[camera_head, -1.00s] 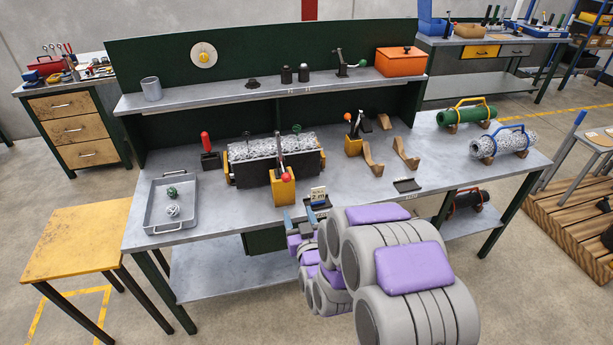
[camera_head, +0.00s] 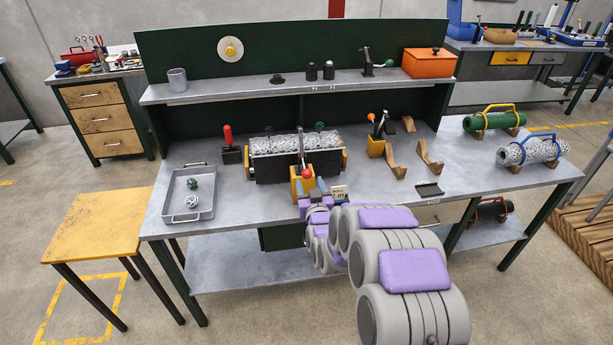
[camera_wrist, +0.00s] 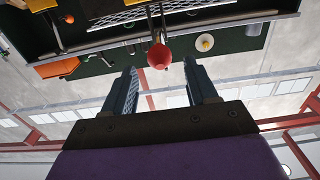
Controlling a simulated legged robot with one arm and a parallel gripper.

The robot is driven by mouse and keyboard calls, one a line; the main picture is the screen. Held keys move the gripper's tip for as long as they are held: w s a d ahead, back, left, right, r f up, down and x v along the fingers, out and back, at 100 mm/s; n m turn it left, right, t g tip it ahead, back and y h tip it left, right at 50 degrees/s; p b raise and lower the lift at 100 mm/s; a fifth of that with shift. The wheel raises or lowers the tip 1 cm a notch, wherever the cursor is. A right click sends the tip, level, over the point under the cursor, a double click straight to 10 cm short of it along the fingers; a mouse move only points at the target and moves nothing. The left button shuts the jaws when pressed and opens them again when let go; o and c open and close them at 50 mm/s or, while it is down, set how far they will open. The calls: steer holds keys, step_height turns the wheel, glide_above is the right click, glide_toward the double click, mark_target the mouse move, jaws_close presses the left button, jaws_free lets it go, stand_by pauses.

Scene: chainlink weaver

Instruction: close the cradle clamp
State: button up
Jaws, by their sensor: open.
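The cradle (camera_head: 270,170) is a dark trough with yellow end pieces on the bench, with a roll of grey mesh (camera_head: 290,145) lying in it. At its front stands a yellow clamp block (camera_head: 297,187) with a grey lever ending in a red ball knob (camera_head: 307,173). My gripper (camera_head: 314,190) is just in front of and below the knob, partly hidden by my arm. In the wrist view, which looks upside down, my gripper (camera_wrist: 165,80) is open and empty. The red knob (camera_wrist: 160,56) appears between and beyond its fingertips. I see no contact.
A red-handled tool (camera_head: 228,140) stands beside the cradle.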

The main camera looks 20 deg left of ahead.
mark_target(308, 177)
steer(key=shift+b+x, duration=0.55)
steer(key=shift+x, duration=2.35)
jaws_close()
